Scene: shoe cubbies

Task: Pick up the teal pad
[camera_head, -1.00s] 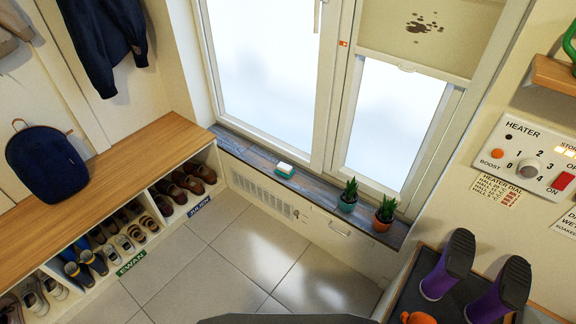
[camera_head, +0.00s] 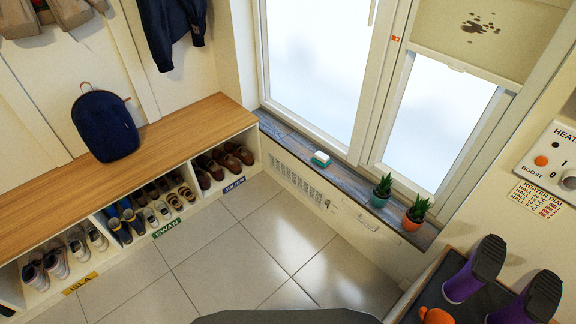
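A small pad (camera_head: 320,158), teal with a white layer, lies on the dark wooden windowsill (camera_head: 347,177) below the window. It lies left of two potted plants and nothing covers it. Neither of my grippers shows in this view.
Two small plants stand on the sill, one in a teal pot (camera_head: 379,199) and one in an orange pot (camera_head: 412,222). A shoe bench (camera_head: 165,145) with a navy backpack (camera_head: 105,125) runs along the left. Purple boots (camera_head: 464,287) stand on a dark tray at lower right. The tiled floor (camera_head: 240,255) is clear.

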